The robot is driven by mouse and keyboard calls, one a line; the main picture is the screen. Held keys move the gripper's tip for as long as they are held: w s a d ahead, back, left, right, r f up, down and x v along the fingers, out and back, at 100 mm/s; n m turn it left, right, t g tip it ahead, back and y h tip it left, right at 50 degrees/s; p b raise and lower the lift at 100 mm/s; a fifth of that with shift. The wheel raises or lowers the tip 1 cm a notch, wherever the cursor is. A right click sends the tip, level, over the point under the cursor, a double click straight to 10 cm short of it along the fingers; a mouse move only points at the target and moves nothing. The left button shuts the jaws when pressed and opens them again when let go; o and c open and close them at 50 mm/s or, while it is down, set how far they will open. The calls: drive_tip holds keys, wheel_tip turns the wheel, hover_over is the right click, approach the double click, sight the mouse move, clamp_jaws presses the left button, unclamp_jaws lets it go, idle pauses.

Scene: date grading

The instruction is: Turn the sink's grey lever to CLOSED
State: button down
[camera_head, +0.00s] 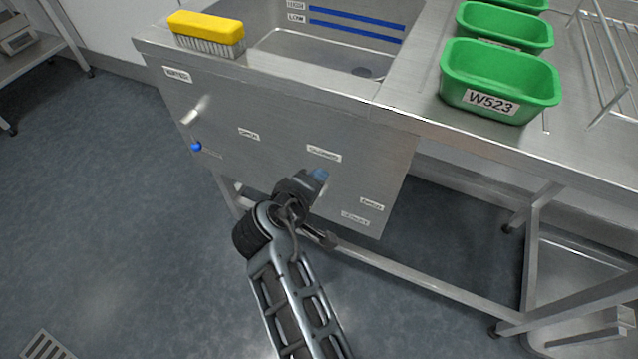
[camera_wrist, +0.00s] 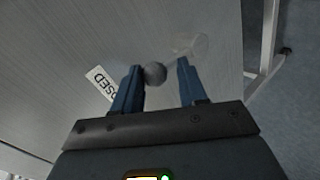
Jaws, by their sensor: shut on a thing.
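The sink's front panel (camera_head: 290,120) is bare metal with several small labels. My gripper (camera_head: 318,176) is at the lower right part of this panel, and it hides the grey lever in the head view. In the wrist view my gripper's two blue fingers (camera_wrist: 160,85) are on either side of the lever's round grey knob (camera_wrist: 154,73), shut on it. A thin rod runs from the knob to a pale round hub (camera_wrist: 189,45).
A pale handle (camera_head: 196,109) and a blue knob (camera_head: 196,147) stick out at the panel's left. A yellow brush (camera_head: 206,27) and green bins (camera_head: 500,80) stand on the counter above. Table legs and a lower rail (camera_head: 420,283) run below and right. Floor at left is clear.

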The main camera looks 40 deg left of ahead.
drive_tip(key=shift+w+a+r, duration=0.15)
drive_tip(key=shift+w, duration=0.1)
idle(0.4)
drive_tip(key=c, duration=1)
unclamp_jaws()
drive_tip(key=o, duration=0.4)
drive_tip(key=shift+c, duration=0.2)
drive_tip(key=shift+s, duration=0.15)
drive_tip(key=p+v, duration=0.1)
drive_tip(key=v, duration=0.6)
drive_tip(key=shift+s, duration=0.3)
